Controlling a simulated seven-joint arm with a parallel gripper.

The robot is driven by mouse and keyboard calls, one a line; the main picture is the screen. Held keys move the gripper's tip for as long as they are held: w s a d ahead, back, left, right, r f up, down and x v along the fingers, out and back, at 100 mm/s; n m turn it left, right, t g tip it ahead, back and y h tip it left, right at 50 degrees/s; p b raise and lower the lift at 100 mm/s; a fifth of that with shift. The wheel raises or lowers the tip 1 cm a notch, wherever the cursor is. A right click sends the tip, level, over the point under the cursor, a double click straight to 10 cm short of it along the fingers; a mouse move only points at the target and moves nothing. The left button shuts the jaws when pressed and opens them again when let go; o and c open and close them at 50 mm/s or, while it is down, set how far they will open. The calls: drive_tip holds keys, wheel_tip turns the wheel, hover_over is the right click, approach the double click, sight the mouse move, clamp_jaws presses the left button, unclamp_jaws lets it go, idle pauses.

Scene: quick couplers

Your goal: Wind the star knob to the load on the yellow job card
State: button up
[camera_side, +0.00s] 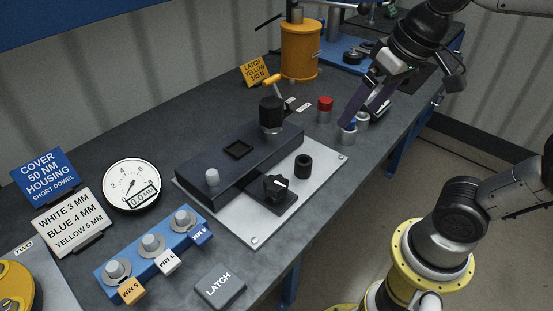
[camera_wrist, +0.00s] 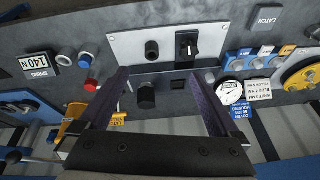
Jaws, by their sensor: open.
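The yellow job card (camera_side: 255,70) reads LATCH YELLOW 140 N and stands at the back of the bench. A black knob with a white pointer mark (camera_side: 278,187) sits on the pale plate; it also shows in the wrist view (camera_wrist: 187,46). A taller black knob (camera_side: 271,110) stands on the dark block, also in the wrist view (camera_wrist: 147,97). I cannot tell which is the star knob. A readout marked SPRING shows 140 N (camera_wrist: 37,64). My gripper (camera_side: 362,117) is open and empty, above the right side of the bench; it also shows in the wrist view (camera_wrist: 160,75).
The dark block (camera_side: 215,165) lies on the pale plate (camera_side: 255,230) beside a short black cylinder (camera_side: 303,166). Red (camera_side: 325,103) and blue-topped (camera_side: 348,132) pieces stand near my gripper. A dial gauge (camera_side: 131,186) reads 0.0 MM. A blue rack (camera_side: 150,255) stands at front left.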

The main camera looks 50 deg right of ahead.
drive_tip(key=s+d+f+n+t, duration=0.1)
drive_tip(key=s+f+n, duration=0.1)
drive_tip(key=s+f, duration=0.3)
drive_tip(key=shift+s+d, duration=0.15)
drive_tip(key=shift+r, duration=0.1)
idle(1.7)
